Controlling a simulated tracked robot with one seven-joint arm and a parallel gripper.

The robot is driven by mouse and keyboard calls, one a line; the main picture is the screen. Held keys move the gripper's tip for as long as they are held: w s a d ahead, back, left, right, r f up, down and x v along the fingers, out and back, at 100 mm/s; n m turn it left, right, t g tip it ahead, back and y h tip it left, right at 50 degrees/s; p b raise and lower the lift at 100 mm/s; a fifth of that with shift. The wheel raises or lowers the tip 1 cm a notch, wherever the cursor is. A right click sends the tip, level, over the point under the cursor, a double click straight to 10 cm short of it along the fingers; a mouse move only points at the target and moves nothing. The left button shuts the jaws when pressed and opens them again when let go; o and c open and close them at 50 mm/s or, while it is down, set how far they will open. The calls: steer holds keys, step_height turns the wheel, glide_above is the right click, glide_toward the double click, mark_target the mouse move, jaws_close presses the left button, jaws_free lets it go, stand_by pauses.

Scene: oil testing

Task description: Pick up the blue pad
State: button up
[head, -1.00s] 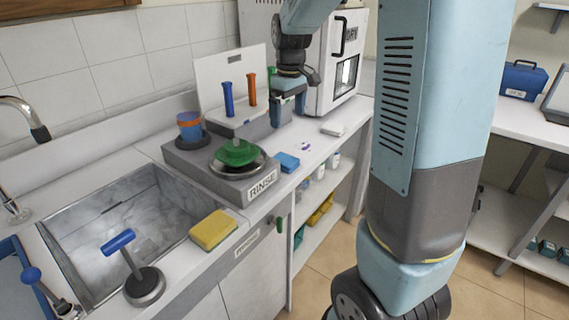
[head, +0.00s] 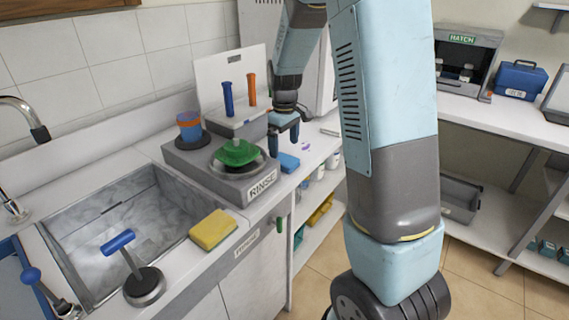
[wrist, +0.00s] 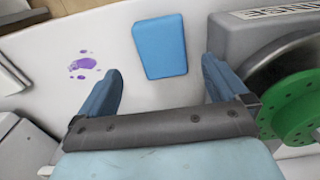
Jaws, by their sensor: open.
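The blue pad (head: 289,162) lies flat on the white counter, just right of the rinse station. In the wrist view the pad (wrist: 160,47) is a plain blue rectangle, ahead of my fingers and roughly between their lines. My gripper (head: 284,142) hangs over the counter at the pad, with its fingers pointing down. In the wrist view my gripper (wrist: 163,85) has its two blue fingers spread wide, with nothing between them. I cannot tell exactly how high the fingertips are above the pad.
The grey rinse station (head: 232,186) with a green disc (head: 236,153) stands close beside the pad. Purple spots (wrist: 84,64) mark the counter on the pad's other side. A yellow sponge (head: 213,230) lies by the sink (head: 110,205). Blue and orange handles stand behind.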

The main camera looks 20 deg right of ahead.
mark_target(284, 159)
steer(key=shift+s+f, duration=0.2)
steer(key=shift+f, duration=2.45)
steer(key=shift+c, duration=0.2)
steer(key=c, duration=1.1)
steer(key=shift+o, duration=0.2)
steer(key=shift+r, duration=0.1)
step_height(284, 159, up, 18)
